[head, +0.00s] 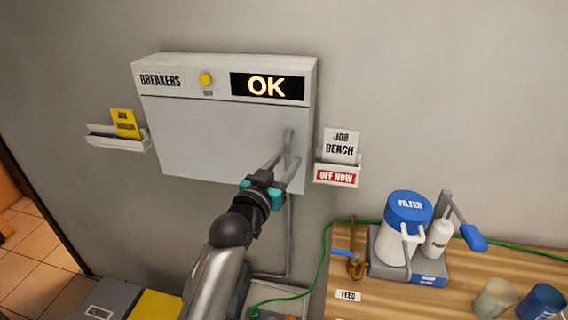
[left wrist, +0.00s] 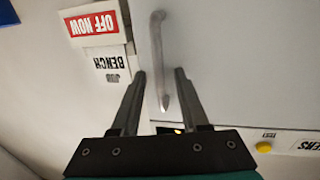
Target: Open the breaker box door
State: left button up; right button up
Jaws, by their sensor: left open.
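The grey breaker box (head: 222,72) hangs on the wall, labelled BREAKERS, with a yellow button and a display reading OK. Its flat grey door (head: 200,140) is shut. A grey bar handle (head: 289,140) stands upright near the door's right edge. My left gripper (head: 287,162) is open at the handle's lower part. In the left wrist view the handle (left wrist: 156,40) runs down between the two fingertips (left wrist: 160,73), with a gap visible on both sides. My right gripper is not in view.
A card holder marked OFF NOW (head: 337,174) is on the wall just right of the box. Another holder with a yellow card (head: 118,140) is at its left. A wooden bench (head: 410,290) with a filter jug (head: 405,225) stands lower right.

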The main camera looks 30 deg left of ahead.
pick_arm(q)
grip_shut()
dwell(1.3)
